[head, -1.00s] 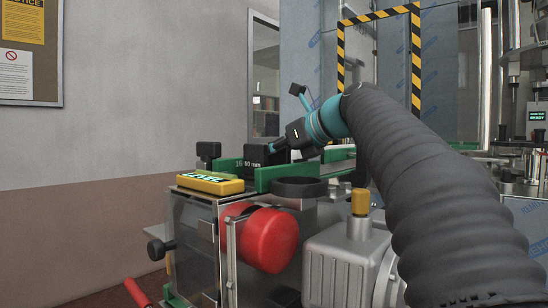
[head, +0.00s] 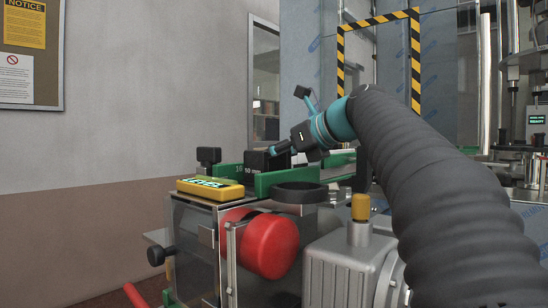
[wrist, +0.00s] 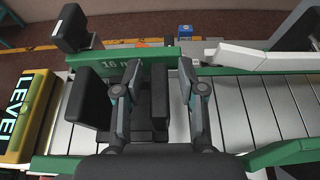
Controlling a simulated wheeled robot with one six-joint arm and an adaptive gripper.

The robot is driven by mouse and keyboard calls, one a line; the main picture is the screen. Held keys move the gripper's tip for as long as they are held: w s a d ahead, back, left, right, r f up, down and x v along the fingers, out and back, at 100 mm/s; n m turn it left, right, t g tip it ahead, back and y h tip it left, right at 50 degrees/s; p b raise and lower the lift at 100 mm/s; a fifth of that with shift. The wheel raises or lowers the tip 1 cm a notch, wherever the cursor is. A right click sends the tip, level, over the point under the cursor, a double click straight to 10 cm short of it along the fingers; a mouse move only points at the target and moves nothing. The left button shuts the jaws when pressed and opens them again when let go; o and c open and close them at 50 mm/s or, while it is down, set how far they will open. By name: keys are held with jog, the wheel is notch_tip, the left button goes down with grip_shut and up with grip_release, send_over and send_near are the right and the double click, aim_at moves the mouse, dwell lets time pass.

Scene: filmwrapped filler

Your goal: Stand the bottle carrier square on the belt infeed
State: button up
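The black block-like thing on the belt, which I take to be the bottle carrier (wrist: 90,98), stands upright between the green rails; in the head view it is a dark block (head: 256,162) at the rail. In the wrist view a black upright part (wrist: 160,96) lies between my fingers; its joint to the block is hidden. My gripper (wrist: 158,98) is open, with gaps showing on both sides of that part. In the head view my gripper (head: 283,148) is at the block's upper right. The belt (wrist: 235,112) has pale slats. Exact squareness is hard to judge.
A yellow level box (head: 211,188) sits left of the block. Green rails (wrist: 268,60) run along the belt, and a white guide (wrist: 240,54) angles in at right. A black ring (head: 299,192) and a red round part (head: 268,243) are in front. The right belt is clear.

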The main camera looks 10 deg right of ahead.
jog(key=p+v, duration=0.1)
jog(key=v, duration=1)
jog(key=shift+f, duration=0.15)
